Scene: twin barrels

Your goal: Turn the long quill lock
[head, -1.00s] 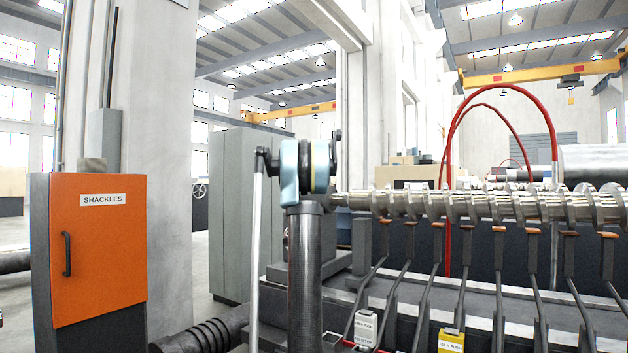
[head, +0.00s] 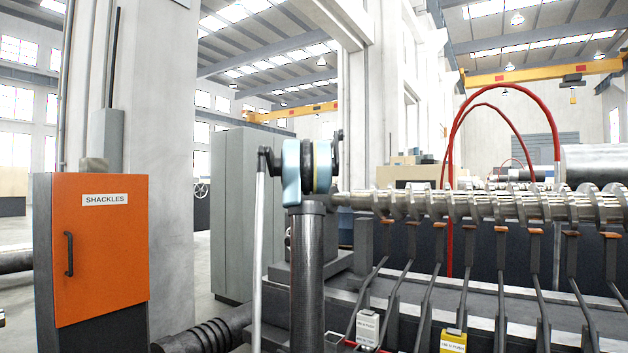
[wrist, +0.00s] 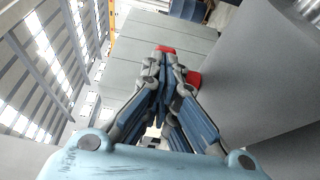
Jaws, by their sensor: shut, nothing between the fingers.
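My gripper (wrist: 176,64) fills the middle of the wrist view, with blue-grey fingers drawn together, red at the ends, and nothing between them. It points toward grey panels and touches nothing that I can make out. In the head view my pale blue and dark arm stands in the middle, and the gripper does not show. I cannot pick out the long quill lock for certain. A metal shaft with several discs (head: 480,203) runs across the right of the head view, above a row of slanted levers (head: 428,300).
An orange cabinet labelled SHACKLES (head: 100,250) stands at the left beside a pale pillar (head: 165,140). Grey cabinets (head: 240,210) stand behind my arm. Red hoses (head: 505,90) arch above the shaft. White (head: 367,328) and yellow (head: 453,341) labelled blocks sit low among the levers.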

